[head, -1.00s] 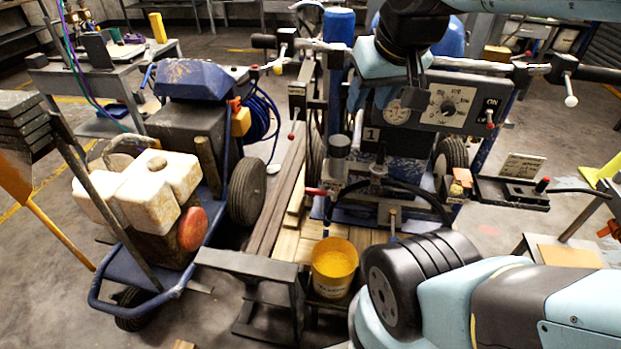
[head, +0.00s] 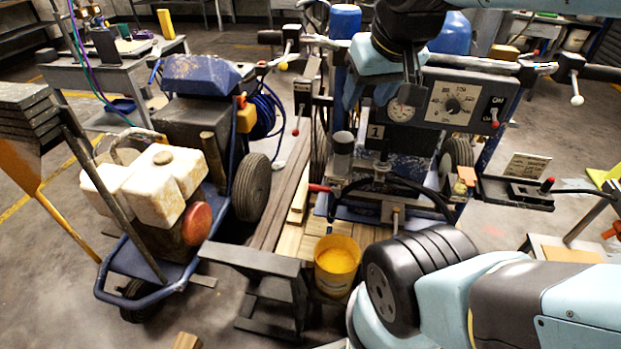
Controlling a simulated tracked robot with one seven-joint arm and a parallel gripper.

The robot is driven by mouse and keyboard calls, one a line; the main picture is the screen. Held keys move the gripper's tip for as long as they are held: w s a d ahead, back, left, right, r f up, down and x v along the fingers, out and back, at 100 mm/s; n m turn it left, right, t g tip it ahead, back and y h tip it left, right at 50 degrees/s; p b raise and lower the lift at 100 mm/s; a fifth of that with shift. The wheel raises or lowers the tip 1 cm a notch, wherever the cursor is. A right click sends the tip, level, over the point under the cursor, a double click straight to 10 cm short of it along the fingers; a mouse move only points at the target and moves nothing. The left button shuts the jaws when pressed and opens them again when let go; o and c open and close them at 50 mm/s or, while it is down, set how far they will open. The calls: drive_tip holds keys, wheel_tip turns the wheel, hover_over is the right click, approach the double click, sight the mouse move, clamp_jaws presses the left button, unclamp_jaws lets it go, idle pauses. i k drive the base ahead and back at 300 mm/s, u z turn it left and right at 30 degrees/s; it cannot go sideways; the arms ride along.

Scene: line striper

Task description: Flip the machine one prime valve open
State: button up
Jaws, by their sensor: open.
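Machine one carries a plate marked "1" (head: 376,131) below its dark control panel (head: 432,99). A red-handled lever (head: 320,188) sticks out to the left, roughly level, from the pump fittings low on this machine. It looks like the prime valve, but no label on it is readable. My gripper (head: 410,97) hangs downward in front of the panel, beside the round gauge (head: 401,109). It is open and empty, above and to the right of the red lever, and apart from it. Its fingers are seen nearly edge-on and partly blend into the dark panel.
A yellow bucket (head: 337,262) stands just below the lever. A black hose (head: 425,192) curves right of the fittings. A dark metal stand (head: 250,261) is in front, left of the bucket. A second cart with a white tank (head: 160,186) stands left. My forearm covers the lower right.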

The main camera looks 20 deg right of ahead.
sight(312, 188)
drive_tip(key=u, duration=1.05)
drive_tip(key=k, duration=1.05)
drive_tip(key=z, duration=1.05)
drive_tip(key=i, duration=1)
drive_tip(key=u, duration=0.1)
